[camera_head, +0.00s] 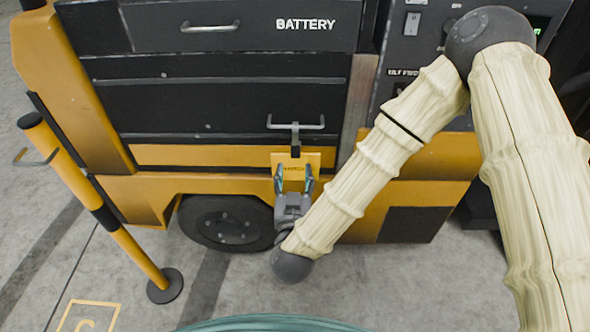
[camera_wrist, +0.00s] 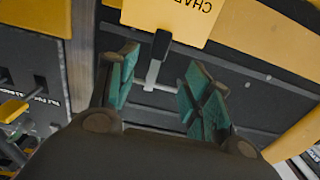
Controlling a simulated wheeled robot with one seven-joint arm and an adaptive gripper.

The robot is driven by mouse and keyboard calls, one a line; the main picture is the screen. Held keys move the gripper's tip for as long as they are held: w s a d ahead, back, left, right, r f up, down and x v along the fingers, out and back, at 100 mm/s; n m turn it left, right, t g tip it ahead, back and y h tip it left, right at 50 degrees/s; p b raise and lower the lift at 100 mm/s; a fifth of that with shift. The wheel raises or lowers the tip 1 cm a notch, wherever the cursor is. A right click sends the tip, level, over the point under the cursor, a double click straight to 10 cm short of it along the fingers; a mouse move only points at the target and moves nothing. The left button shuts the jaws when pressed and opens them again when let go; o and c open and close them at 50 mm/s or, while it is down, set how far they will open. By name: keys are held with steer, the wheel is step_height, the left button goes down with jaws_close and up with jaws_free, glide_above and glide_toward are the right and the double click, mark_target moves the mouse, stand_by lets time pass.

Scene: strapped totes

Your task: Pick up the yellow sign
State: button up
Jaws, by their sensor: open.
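The yellow sign (camera_head: 296,162) is a flat plate with dark lettering, upright against the front of the yellow and black cart. It appears to hang by a dark hook from a grey drawer handle (camera_head: 296,124). In the wrist view the sign (camera_wrist: 178,16) is at the top, its lettering upside down and partly cut off by the frame edge. My gripper (camera_head: 295,180) is in front of the sign's lower part, with teal pads spread apart. In the wrist view my gripper (camera_wrist: 160,86) is open, with nothing held between its pads.
The cart's BATTERY drawer (camera_head: 205,27) is above, and a black wheel (camera_head: 228,222) is below left. A yellow and black post (camera_head: 100,220) stands at the left. A switch panel (camera_head: 411,45) is behind my arm.

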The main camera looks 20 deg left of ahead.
mark_target(295, 149)
steer(key=x, duration=0.4)
steer(key=shift+w+a+r, duration=0.1)
steer(key=shift+w+r, duration=0.05)
steer(key=shift+x, duration=3.25)
jaws_close()
